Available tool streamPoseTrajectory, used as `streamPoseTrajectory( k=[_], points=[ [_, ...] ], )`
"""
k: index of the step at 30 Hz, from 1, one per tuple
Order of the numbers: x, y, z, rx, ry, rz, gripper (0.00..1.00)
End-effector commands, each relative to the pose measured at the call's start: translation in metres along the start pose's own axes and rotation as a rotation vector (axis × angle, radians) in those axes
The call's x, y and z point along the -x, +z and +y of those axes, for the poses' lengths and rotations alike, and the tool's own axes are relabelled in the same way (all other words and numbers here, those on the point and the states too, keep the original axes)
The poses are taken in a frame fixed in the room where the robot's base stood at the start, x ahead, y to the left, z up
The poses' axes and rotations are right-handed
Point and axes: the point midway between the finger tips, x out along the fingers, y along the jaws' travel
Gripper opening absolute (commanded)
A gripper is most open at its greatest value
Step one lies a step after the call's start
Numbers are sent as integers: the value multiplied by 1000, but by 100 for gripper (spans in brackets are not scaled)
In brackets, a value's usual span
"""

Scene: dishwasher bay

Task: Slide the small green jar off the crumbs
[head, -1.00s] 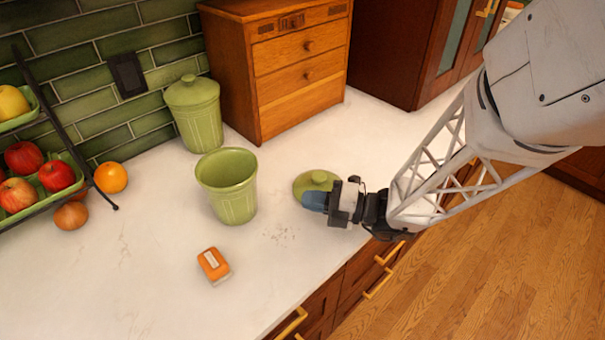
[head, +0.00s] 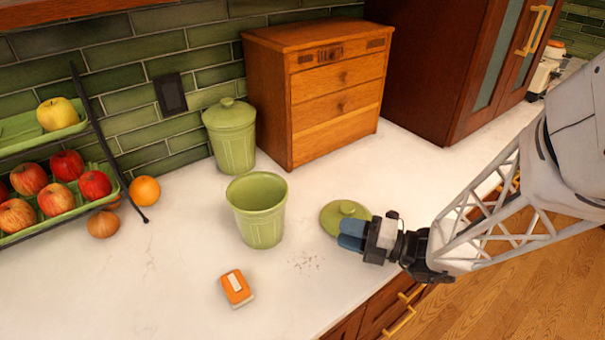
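The open green jar (head: 262,226) stands upright on the counter without its lid. The crumbs (head: 305,263) lie bare on the counter just in front and to the right of it, clear of its base. A lidded green jar (head: 231,143) stands farther back by the wall. A loose green lid (head: 338,211) lies on the counter to the right of the open jar. My gripper (head: 348,235) points left, with its blue fingertips over the lid's front edge. The fingers look close together, but I cannot tell whether they are apart or touch the lid.
An orange-and-white block (head: 237,289) lies front left of the crumbs. A wooden drawer box (head: 318,97) stands at the back. A fruit rack (head: 75,200), an orange (head: 145,190) and an onion (head: 103,224) are at left. The front left of the counter (head: 130,290) is clear.

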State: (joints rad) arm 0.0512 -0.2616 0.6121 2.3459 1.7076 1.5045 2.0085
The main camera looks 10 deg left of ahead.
Motion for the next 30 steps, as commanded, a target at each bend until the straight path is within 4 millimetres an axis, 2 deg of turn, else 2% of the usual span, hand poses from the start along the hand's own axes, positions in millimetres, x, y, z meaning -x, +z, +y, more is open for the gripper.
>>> streamPoseTrajectory(
  k=[5, 11, 20, 30],
  points=[
    [0, -4, 3, 47, -18, 22, 44],
    [0, -17, 11, 211, -77, 102, 44],
    [11, -51, 27, 663, -209, 340, 44],
    [41, -82, 41, 1237, -316, 699, 44]
  ],
)
